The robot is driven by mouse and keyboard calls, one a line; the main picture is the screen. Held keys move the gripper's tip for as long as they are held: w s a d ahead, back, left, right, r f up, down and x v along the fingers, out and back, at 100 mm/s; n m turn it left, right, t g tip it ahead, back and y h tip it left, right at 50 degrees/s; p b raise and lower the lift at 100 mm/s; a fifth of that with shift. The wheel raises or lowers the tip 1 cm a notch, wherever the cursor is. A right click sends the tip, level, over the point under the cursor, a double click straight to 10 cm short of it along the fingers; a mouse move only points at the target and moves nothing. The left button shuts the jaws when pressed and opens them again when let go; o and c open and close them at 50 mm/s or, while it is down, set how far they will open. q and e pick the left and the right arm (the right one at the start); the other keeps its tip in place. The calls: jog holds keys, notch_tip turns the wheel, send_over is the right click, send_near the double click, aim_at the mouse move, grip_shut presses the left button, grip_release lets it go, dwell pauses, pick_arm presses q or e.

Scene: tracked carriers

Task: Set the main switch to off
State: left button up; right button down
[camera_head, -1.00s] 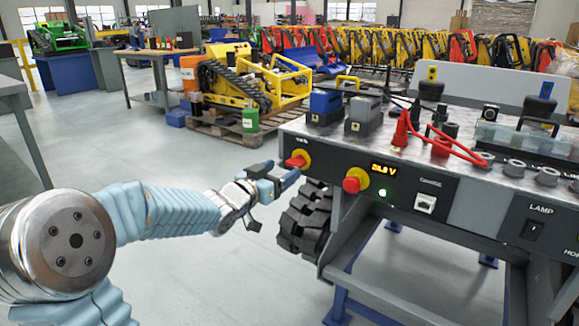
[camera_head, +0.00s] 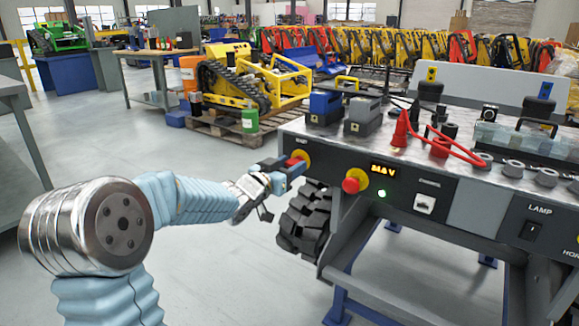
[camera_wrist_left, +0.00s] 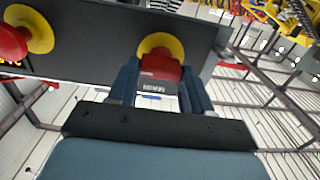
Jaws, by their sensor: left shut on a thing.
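The main switch (camera_head: 298,157) is a red knob on a yellow disc at the left end of the carrier's dark front panel. In the left wrist view the red knob (camera_wrist_left: 160,67) sits between my two blue fingers, with the yellow disc behind it. My left gripper (camera_head: 290,167) is shut on this knob, and its fingers partly hide it in the head view. My right gripper is not in view.
A second red knob on a yellow disc (camera_head: 354,181) is to the right, beside a lit display (camera_head: 383,171) and a green light (camera_head: 382,194).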

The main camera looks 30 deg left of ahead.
pick_arm(q)
jog(key=shift+n, duration=0.4)
jog(key=n+p, duration=0.1)
jog(key=n, duration=0.2)
jog(key=shift+a+n, duration=0.1)
jog(key=shift+n, duration=0.2)
jog(key=n+p, duration=0.2)
jog(key=n, duration=0.2)
jog(key=shift+a, duration=0.1)
jog(key=n+p, duration=0.1)
jog(key=n, duration=0.4)
jog(key=shift+p, duration=0.4)
jog(key=shift+f+n+p, duration=0.2)
jog(key=shift+n+p, duration=0.7)
jog(key=shift+n, duration=1.3)
jog(key=o, duration=1.1)
jog(key=shift+c, duration=0.2)
